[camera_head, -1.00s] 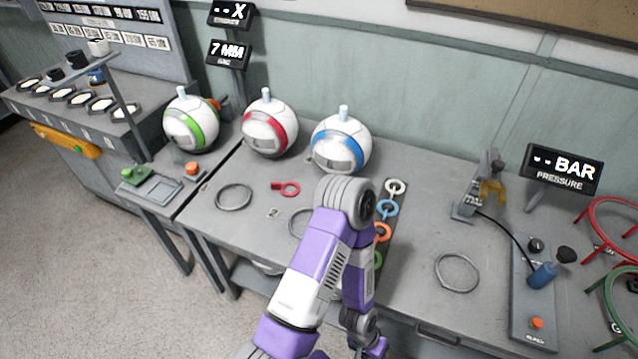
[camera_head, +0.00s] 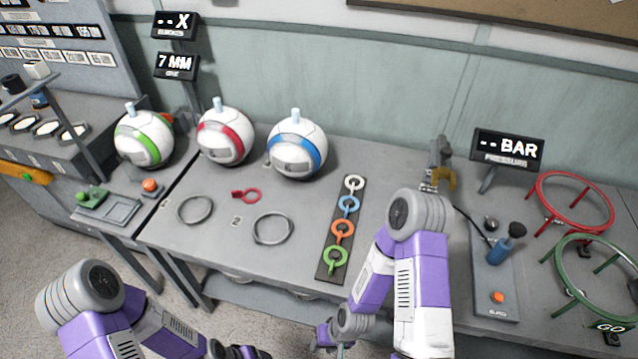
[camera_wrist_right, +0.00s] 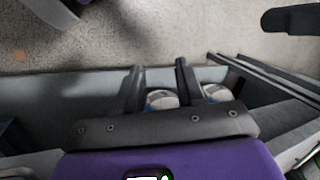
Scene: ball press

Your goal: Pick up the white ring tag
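The white ring tag (camera_head: 354,184) lies flat at the far end of a dark strip (camera_head: 325,270) on the table. A blue ring tag (camera_head: 348,205), an orange one (camera_head: 342,230) and a green one (camera_head: 336,257) lie below it in a row. My right gripper (camera_wrist_right: 160,82) shows two fingers apart with nothing between them in the right wrist view. It is low at the table's front, well away from the white tag. My left arm is at the lower left of the head view; its gripper is mostly cut off by the bottom edge.
Three white balls with green (camera_head: 143,138), red (camera_head: 225,135) and blue (camera_head: 297,147) bands stand behind. A pump (camera_head: 496,270) and red and green hoops are right.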

